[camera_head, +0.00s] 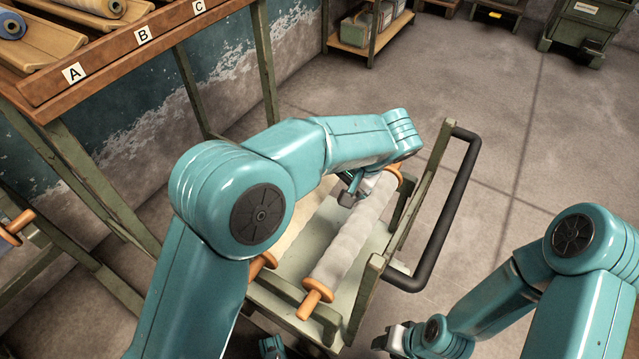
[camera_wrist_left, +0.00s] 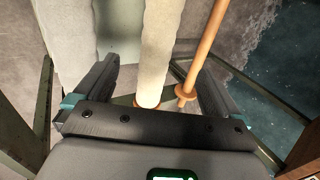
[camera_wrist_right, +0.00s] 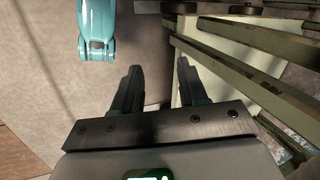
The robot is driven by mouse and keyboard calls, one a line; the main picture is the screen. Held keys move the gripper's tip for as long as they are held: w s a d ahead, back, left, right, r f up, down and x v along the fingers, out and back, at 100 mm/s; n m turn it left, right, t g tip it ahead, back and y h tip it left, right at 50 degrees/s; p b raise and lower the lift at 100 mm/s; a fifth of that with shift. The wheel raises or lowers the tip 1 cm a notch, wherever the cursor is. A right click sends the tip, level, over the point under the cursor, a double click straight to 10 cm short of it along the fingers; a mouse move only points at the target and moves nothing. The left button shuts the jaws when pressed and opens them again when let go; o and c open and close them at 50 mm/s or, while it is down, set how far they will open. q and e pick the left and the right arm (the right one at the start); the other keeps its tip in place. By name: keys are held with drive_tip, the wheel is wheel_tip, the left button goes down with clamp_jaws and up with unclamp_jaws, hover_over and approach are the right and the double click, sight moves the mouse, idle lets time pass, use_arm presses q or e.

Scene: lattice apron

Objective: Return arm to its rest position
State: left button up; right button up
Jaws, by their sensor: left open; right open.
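My left arm reaches across the head view over a green cart (camera_head: 290,320), and its gripper (camera_head: 352,188) hangs above the cart, partly hidden by the arm. In the left wrist view this gripper (camera_wrist_left: 146,65) is open, with a cream roll (camera_wrist_left: 155,50) with an orange end showing between its fingers. Whether they touch cannot be told. My right gripper (camera_head: 392,338) is low at the bottom right of the head view. In the right wrist view it (camera_wrist_right: 158,68) is open with nothing between its fingers.
A pale grey roll (camera_head: 350,235) with orange handles lies on the cart. The cart's black handle (camera_head: 445,215) sticks out at right. A wooden rack (camera_head: 105,70) labelled A, B, C stands at left. The floor (camera_head: 480,120) behind the cart is clear.

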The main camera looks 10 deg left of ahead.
use_arm(q)
drive_tip(key=shift+p+v, duration=0.4)
drive_tip(key=shift+v, duration=1.45)
